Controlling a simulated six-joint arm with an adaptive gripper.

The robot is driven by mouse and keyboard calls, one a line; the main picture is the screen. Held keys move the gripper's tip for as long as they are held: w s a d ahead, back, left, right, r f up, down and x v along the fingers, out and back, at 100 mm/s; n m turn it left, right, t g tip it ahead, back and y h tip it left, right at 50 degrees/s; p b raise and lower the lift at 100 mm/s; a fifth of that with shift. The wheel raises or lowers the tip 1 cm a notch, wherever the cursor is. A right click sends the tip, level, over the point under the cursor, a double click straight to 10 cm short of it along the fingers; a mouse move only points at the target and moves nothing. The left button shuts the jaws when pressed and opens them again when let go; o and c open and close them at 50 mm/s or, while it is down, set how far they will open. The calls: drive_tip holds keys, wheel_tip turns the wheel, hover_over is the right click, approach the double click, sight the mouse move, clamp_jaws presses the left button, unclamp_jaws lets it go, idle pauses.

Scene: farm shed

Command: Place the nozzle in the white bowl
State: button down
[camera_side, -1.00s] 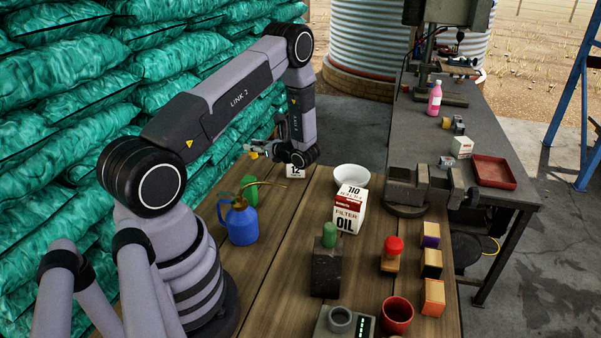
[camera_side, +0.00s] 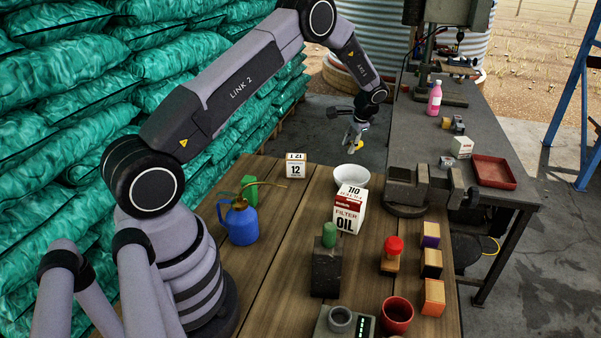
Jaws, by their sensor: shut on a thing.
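The white bowl (camera_side: 351,175) stands on the wooden table behind the oil filter box, which hides part of its front. My gripper (camera_side: 355,146) points down just above the bowl in the picture. It is shut on the nozzle (camera_side: 352,151), a small yellowish piece seen between and below the fingertips. The nozzle is small here and its outline is hard to make out. It appears apart from the bowl, above its rim.
The oil filter box (camera_side: 347,209) stands close in front of the bowl. A white box marked 12 (camera_side: 296,170) is to the left, near a blue oil can (camera_side: 241,222) with a long spout. A vise (camera_side: 410,188) stands to the right.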

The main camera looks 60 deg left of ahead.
approach(346, 175)
drive_tip(key=shift+s+d+f, duration=0.1)
drive_tip(key=shift+s+f, duration=0.4)
drive_tip(key=shift+f, duration=0.5)
drive_tip(key=shift+s+f, duration=0.5)
drive_tip(key=shift+f, duration=0.5)
drive_tip(key=shift+s+d+f, duration=0.1)
drive_tip(key=shift+s+f, duration=0.4)
drive_tip(key=shift+f, duration=0.45)
drive_tip(key=c, duration=0.9)
unclamp_jaws()
drive_tip(key=shift+r, duration=3.5)
